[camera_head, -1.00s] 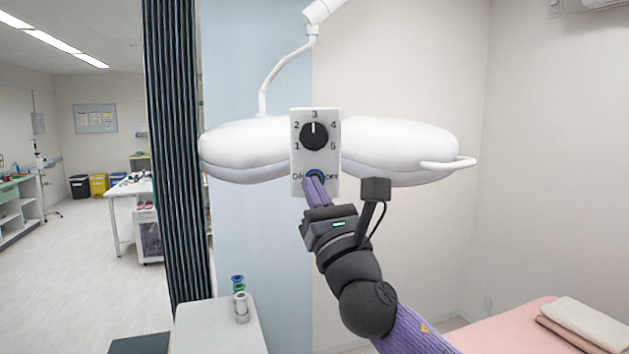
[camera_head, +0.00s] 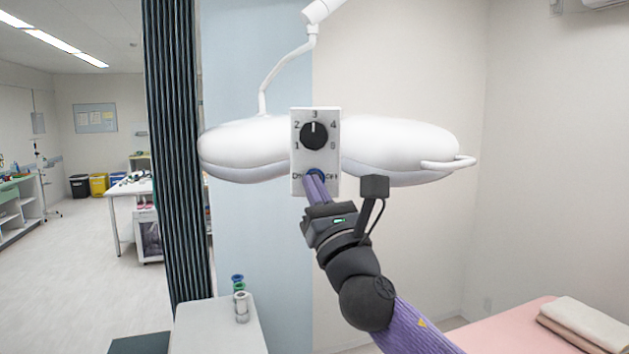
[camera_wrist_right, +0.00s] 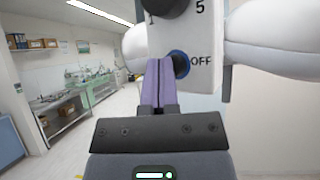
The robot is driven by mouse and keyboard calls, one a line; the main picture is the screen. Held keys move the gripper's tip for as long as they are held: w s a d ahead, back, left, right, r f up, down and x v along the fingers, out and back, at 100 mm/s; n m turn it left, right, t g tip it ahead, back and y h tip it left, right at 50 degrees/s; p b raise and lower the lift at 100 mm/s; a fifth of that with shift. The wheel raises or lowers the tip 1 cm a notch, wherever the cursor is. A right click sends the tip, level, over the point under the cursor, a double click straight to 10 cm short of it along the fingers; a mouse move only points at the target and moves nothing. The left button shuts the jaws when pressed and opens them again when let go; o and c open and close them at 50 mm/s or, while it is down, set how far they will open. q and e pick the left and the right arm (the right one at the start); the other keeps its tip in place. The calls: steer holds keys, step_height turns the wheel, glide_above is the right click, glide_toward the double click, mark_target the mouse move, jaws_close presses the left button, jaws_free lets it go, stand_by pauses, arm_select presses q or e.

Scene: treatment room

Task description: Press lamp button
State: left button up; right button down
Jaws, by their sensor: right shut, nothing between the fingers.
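The white surgical-style lamp (camera_head: 395,148) hangs from a white arm, with a white control panel (camera_head: 299,118) at its middle. A black dial (camera_head: 314,136) on the panel points to 3. Below it is a dark round button with a blue ring (camera_head: 318,173), between ON and OFF labels and partly hidden by my fingers. In the right wrist view the button (camera_wrist_right: 181,64) shows just right of the fingertips. My right gripper (camera_head: 313,178) is shut and empty, its purple fingertips in front of the button; I cannot tell whether they touch. My left gripper is not in view.
A dark curtain (camera_head: 176,150) hangs at left. A white cart (camera_head: 205,330) with small containers stands below the lamp. A pink bed (camera_head: 515,332) with folded towels (camera_head: 585,322) is at lower right. Open floor lies at far left.

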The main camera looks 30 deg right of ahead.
steer(key=s+a+p, duration=0.2)
steer(key=s+a, duration=0.2)
steer(key=s, duration=0.2)
steer(key=shift+a, duration=0.35)
stand_by(0.5)
